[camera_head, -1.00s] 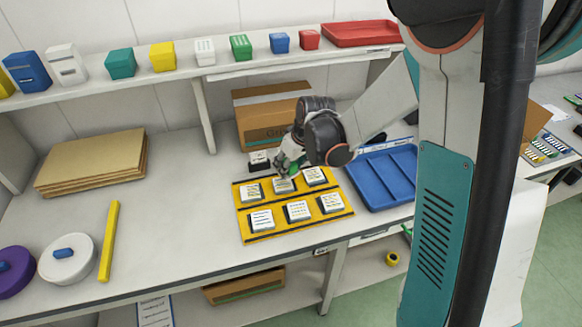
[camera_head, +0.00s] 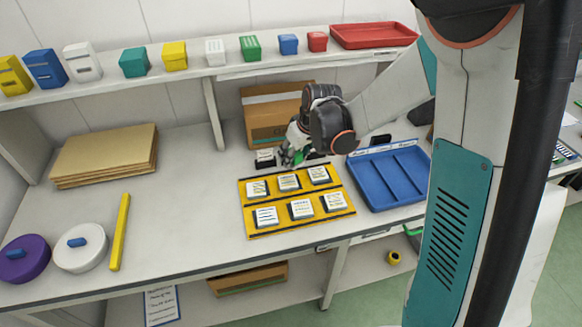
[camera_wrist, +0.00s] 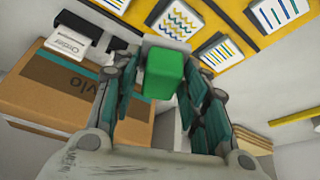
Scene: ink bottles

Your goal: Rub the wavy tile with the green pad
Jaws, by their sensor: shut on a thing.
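My gripper (camera_head: 290,157) is shut on the green pad (camera_wrist: 164,74), a small green block between its fingers in the wrist view. In the head view a bit of the pad (camera_head: 298,157) shows behind the yellow board's back edge. The wavy tile (camera_wrist: 178,20), white with yellow and blue wavy lines, is at the top of the wrist view. It appears to be the middle tile (camera_head: 288,182) of the back row in the head view. The pad looks apart from it, above and behind the board.
The yellow board (camera_head: 285,231) holds several other lined tiles. A blue tray (camera_head: 400,203) stands right of it. A cardboard box (camera_head: 268,110) is close behind my gripper, with a small black-and-white item (camera_head: 265,157) beside it.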

